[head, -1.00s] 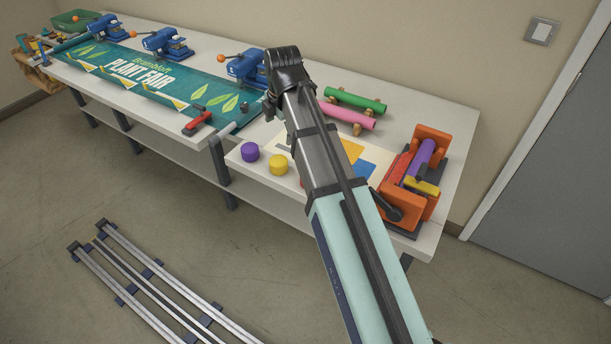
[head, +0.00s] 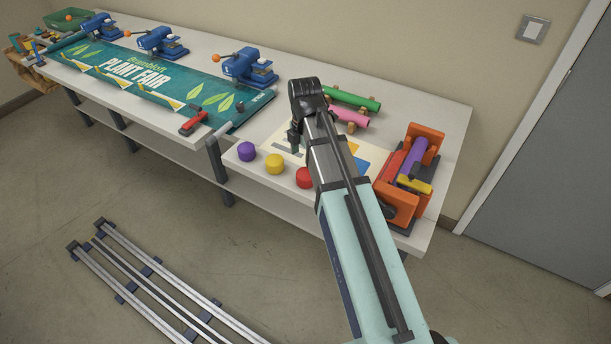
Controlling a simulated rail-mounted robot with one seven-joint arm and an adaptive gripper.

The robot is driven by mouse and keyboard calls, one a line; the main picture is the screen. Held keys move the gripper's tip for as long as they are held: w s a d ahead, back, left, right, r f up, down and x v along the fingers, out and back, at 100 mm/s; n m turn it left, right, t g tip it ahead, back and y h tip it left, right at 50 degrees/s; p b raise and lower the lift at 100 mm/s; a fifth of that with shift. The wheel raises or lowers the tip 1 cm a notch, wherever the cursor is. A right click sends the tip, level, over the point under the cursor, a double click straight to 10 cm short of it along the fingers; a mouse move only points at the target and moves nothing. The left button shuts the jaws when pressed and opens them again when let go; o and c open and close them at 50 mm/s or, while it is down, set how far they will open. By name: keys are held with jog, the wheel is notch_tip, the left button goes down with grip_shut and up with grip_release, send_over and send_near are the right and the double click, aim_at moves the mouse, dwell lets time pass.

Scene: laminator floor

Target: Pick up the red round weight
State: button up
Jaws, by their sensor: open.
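The red round weight (head: 303,178) sits at the front edge of the white table, partly hidden behind my arm in the head view. A yellow round weight (head: 274,164) and a purple round weight (head: 246,151) stand in a row to its left. My gripper (head: 294,148) hangs down over the pale sheet, behind and slightly left of the red weight. It is open and apart from the weight. Its fingers are small and partly hidden by the wrist.
An orange roller machine (head: 401,204) stands right of my arm. Pink (head: 349,117) and green (head: 352,99) rolls lie behind. A pale sheet with coloured shapes lies under my arm. The plant fair banner (head: 150,82) and blue presses (head: 248,67) are at left.

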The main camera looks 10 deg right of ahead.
aim_at(306, 172)
jog(key=shift+d+f+p, duration=0.15)
jog(key=shift+f+p, duration=0.75)
jog(key=shift+f, duration=2.7)
jog(key=c, duration=1.5)
